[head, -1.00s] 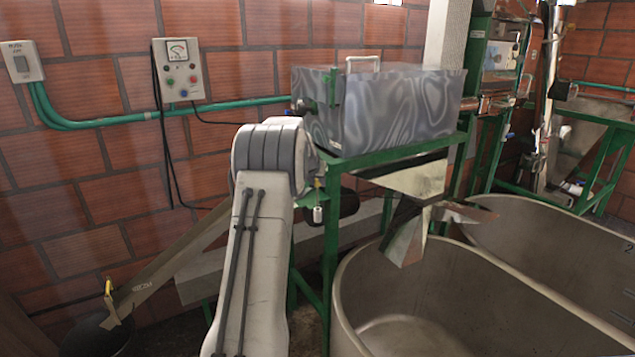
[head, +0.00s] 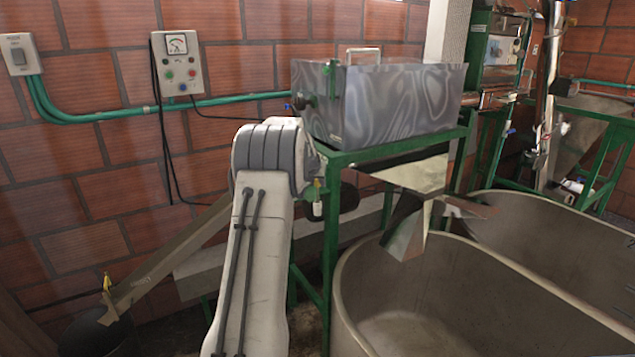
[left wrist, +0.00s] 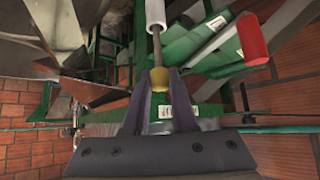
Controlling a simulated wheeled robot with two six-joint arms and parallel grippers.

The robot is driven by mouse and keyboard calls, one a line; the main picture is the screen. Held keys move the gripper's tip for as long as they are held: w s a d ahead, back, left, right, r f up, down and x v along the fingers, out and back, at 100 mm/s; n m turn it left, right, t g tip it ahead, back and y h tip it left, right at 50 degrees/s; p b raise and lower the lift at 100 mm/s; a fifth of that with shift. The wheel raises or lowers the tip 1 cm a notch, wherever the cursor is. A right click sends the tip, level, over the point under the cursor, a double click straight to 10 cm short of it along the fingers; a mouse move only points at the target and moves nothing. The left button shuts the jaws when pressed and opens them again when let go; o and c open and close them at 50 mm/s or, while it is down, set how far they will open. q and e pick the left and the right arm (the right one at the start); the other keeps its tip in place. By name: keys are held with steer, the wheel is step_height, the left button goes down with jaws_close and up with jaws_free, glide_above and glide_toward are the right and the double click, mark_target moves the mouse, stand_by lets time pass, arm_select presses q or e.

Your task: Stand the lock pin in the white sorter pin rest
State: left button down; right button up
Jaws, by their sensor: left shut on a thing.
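In the left wrist view my left gripper (left wrist: 159,82) is shut on the yellow knob of the lock pin (left wrist: 158,80). The pin's thin grey rod points away from the fingers to a white cylinder (left wrist: 155,12), which looks like the white sorter pin rest. The rod's far end meets the cylinder in the picture; I cannot tell how far it is inside. In the head view a small white cylinder (head: 318,209) shows beside the green stand, with a yellow spot just above it. My left arm covers most of the gripper there. My right gripper is not in view.
A red cylinder (left wrist: 252,40) is to the right of the pin in the wrist view. A grey patterned box (head: 385,103) sits on a green stand (head: 330,235). Large tanks (head: 440,290) stand at the right. A sloping chute (head: 165,262) is left of my arm.

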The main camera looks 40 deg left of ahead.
arm_select(q)
steer(key=shift+f+b, duration=1.05)
steer(key=shift+f, duration=0.15)
steer(key=c, duration=0.6)
jaws_free()
steer(key=shift+c, duration=0.2)
steer(key=b+v, duration=0.1)
steer(key=v, duration=0.9)
steer(key=shift+s+r+b, duration=0.15)
steer(key=shift+r+b, duration=0.05)
steer(key=shift+b, duration=0.2)
